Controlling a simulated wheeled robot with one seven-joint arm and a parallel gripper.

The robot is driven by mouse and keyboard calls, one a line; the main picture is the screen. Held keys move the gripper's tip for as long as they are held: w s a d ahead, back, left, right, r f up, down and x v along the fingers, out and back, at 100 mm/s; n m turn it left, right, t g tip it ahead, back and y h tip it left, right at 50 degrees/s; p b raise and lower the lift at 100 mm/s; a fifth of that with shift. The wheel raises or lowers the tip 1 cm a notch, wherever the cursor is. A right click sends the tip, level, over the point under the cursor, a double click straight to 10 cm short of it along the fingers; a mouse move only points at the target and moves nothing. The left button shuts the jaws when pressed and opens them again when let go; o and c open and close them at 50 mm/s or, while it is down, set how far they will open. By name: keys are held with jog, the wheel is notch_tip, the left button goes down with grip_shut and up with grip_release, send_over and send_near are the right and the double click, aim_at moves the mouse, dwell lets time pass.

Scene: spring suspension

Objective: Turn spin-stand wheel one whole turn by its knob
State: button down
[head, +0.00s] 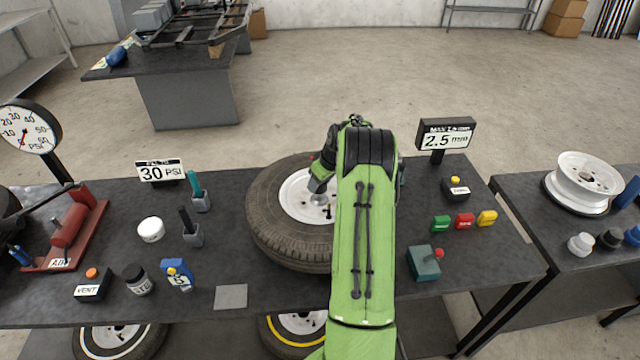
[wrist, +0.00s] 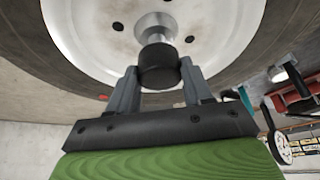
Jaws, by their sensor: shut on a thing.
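The spin-stand wheel (head: 268,222) lies flat on the bench, with a black tyre and a white rim. My green arm hides its right side in the head view. In the wrist view the white rim (wrist: 80,35) fills the top, with a silver hub (wrist: 153,27) at its middle. A short black knob (wrist: 158,68) shows in front of the hub. My gripper (wrist: 158,80) is shut on this knob, one grey finger on each side. In the head view my arm hides the fingertips and the knob.
A display reading 2.5 (head: 446,139) stands behind the wheel at right. Green, red and yellow blocks (head: 464,221) and a teal box with a red button (head: 424,262) lie right of my arm. Tool holders (head: 192,236) and a blue device (head: 177,274) stand left of the tyre.

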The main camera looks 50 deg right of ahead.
jog(key=shift+d+n+y, duration=0.1)
jog(key=shift+n+y, duration=0.3)
jog(key=shift+n, duration=0.7)
jog(key=shift+c, duration=2.4)
grip_release()
jog(key=shift+r, duration=0.1)
jog(key=v, duration=1.5)
jog(key=shift+r, duration=0.35)
jog(key=shift+d, duration=0.1)
